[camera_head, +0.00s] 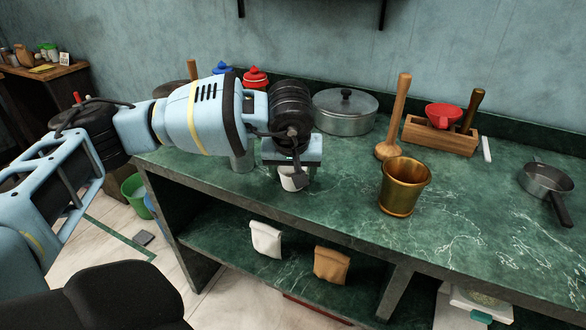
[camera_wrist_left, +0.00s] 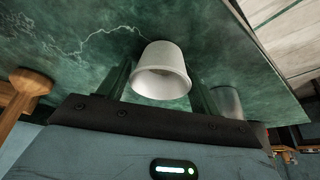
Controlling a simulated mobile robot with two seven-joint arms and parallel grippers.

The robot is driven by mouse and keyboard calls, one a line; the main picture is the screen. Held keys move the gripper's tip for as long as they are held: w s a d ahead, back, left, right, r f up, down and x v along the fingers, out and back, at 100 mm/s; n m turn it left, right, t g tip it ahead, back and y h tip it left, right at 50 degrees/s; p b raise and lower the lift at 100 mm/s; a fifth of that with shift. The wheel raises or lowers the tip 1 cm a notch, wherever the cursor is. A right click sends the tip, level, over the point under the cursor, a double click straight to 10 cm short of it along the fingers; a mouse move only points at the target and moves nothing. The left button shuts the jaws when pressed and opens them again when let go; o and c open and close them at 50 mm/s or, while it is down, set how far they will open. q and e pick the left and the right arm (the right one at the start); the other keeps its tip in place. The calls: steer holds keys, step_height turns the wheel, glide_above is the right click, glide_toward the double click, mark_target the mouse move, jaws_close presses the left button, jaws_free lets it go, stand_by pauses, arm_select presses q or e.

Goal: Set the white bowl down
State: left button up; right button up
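The white bowl (camera_wrist_left: 162,66) is between the two fingers of my left gripper (camera_wrist_left: 162,82) in the left wrist view, its open mouth facing the gripper's palm. Both fingers lie close against its sides, and the gripper looks shut on it. In the head view the bowl (camera_head: 292,181) shows below my left gripper (camera_head: 293,168), over the green marble counter (camera_head: 335,178), near its front edge. I cannot tell whether its base touches the counter. My right gripper is not in view.
A grey metal cup (camera_head: 242,160) stands close left of the bowl. A brass mortar (camera_head: 405,186), a wooden pestle (camera_head: 394,120), and a lidded pot (camera_head: 345,110) are to the right. A small pan (camera_head: 545,180) is at far right. Counter between bowl and mortar is clear.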

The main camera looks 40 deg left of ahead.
arm_select(q)
steer(key=shift+o, duration=1)
steer(key=shift+r, duration=0.2)
steer(key=p+v, duration=0.1)
steer(key=v, duration=1.1)
